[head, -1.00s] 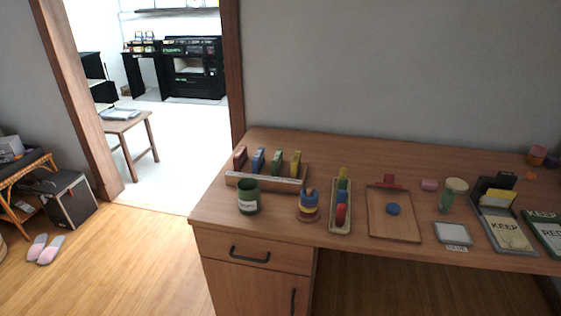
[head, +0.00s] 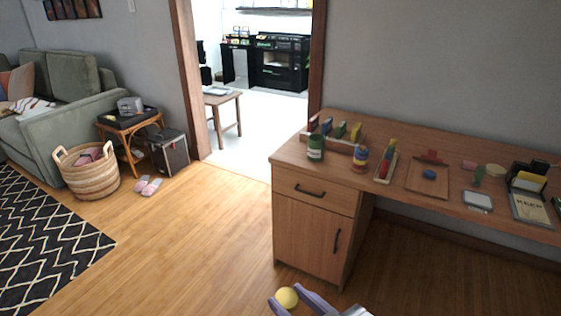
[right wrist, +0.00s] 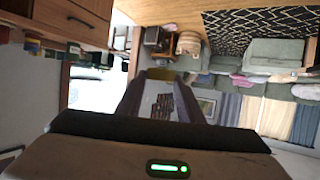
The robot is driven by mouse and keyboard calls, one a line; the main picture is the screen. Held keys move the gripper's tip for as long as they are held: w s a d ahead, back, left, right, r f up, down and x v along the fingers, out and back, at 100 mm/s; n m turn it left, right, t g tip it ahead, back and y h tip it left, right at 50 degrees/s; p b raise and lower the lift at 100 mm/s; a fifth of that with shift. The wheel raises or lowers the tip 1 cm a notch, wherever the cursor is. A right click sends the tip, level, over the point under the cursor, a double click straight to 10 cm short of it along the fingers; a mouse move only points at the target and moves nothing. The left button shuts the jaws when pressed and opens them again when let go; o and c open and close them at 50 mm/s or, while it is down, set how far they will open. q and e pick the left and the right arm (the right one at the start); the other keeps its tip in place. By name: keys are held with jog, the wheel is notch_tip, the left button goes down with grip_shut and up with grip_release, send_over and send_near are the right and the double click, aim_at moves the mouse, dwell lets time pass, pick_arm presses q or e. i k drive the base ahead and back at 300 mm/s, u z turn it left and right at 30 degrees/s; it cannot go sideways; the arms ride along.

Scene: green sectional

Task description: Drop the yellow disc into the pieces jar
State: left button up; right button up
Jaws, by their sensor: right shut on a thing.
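My right gripper (head: 288,297) is at the bottom edge of the head view, with its pale fingers shut on the yellow disc (head: 286,299). The disc shows its rounded yellow face there. In the right wrist view, a dull yellow edge of the disc (right wrist: 162,74) shows between the dark fingertips. A green jar with a pale label (head: 316,147), which looks like the pieces jar, stands upright at the desk's near left corner. Its label is too small to read. The gripper is in front of the desk, well below and apart from the jar. My left gripper is not in view.
The wooden desk (head: 290,160) holds a rack of coloured pieces (head: 343,143), a ringed stacker (head: 360,159) and a board with a blue disc (head: 428,174). A basket (head: 90,178) and slippers (head: 146,186) are at left. The floor between is clear.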

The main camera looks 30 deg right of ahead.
aim_at(317, 157)
jog(key=u, duration=0.35)
jog(key=i, duration=1.4)
jog(key=z, duration=0.25)
jog(key=i, duration=1.5)
jog(key=z, duration=1.75)
jog(key=i, duration=0.65)
jog(key=z, duration=0.5)
